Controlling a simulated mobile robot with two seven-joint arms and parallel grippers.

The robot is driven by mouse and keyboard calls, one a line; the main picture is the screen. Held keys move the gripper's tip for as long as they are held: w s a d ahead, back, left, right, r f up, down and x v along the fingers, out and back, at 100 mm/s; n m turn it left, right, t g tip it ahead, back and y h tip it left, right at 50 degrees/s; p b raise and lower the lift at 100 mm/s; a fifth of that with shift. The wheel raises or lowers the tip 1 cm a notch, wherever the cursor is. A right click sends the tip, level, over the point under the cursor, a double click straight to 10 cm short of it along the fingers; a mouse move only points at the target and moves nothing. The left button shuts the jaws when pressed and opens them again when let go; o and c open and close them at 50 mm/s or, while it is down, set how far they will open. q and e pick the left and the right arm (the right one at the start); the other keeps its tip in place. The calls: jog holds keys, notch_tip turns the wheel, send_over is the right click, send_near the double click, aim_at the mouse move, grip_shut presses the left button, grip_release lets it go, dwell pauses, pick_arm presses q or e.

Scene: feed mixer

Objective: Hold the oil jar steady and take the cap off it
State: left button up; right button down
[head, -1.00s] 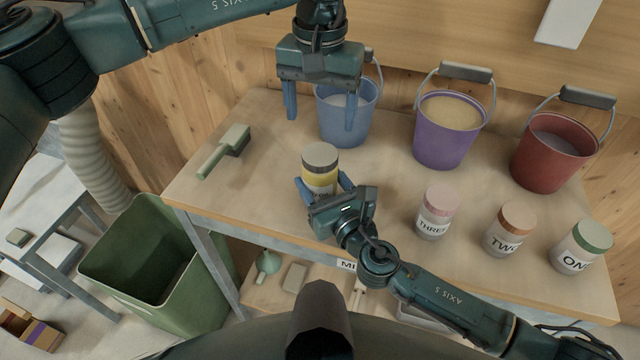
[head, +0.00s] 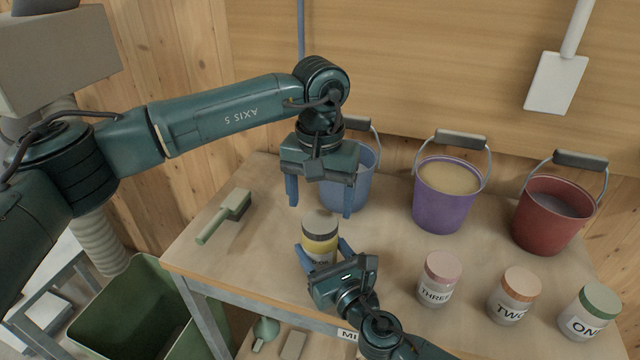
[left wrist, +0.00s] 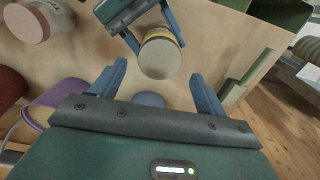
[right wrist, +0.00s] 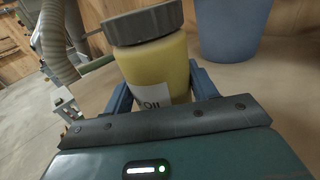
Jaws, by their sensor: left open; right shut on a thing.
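The oil jar (head: 319,247) is yellow with a white label and stands on the table. Its grey-brown cap (head: 320,221) sits on top; the cap (right wrist: 143,23) also shows in the right wrist view. My right gripper (head: 322,258) is shut around the jar's body, below the cap. My left gripper (head: 320,207) is open and empty, fingers pointing down, above and just behind the jar. In the left wrist view the jar's cap (left wrist: 159,59) lies beyond the open fingers (left wrist: 157,88), apart from them.
Blue (head: 366,180), purple (head: 444,200) and red (head: 548,222) buckets stand behind. Jars labelled THREE (head: 439,281), TWO (head: 514,297) and ONE (head: 588,312) stand to the right.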

aim_at(320, 221)
pick_arm(q)
jog(key=shift+f, duration=2)
jog(key=shift+c, duration=0.2)
